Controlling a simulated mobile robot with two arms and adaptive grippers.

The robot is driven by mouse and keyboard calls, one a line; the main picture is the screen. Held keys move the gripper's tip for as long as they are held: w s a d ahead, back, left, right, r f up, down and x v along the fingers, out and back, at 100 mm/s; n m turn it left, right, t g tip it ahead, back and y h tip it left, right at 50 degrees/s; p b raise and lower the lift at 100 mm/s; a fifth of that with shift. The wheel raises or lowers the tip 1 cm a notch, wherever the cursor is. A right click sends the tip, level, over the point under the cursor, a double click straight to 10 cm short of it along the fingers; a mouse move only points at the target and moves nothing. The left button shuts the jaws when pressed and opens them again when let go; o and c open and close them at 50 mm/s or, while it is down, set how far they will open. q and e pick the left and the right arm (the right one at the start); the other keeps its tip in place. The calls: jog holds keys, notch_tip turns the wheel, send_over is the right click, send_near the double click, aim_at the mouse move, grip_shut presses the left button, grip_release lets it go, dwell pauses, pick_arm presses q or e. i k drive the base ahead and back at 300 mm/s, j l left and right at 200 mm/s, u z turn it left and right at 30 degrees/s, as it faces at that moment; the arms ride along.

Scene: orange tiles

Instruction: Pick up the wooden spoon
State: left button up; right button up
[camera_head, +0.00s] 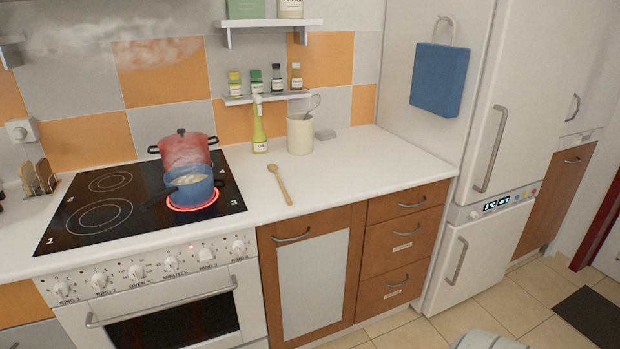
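The wooden spoon (280,184) lies flat on the white countertop (345,185), to the right of the stove. Its bowl end points to the back left and its handle runs toward the front right. Nothing touches it. Neither of my grippers can be made out in the head view. A grey rounded shape at the bottom edge may be a part of me.
A blue pot (191,191) sits on a glowing red ring of the stove (75,222), with a red pot (184,150) behind it. A yellow-green bottle (259,132) and a cream utensil holder (300,135) stand behind the spoon. The counter to its right is clear.

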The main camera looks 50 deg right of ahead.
aim_at(271, 167)
jog(key=z, duration=1.25)
jog(key=i+j, duration=0.2)
jog(key=u, duration=0.05)
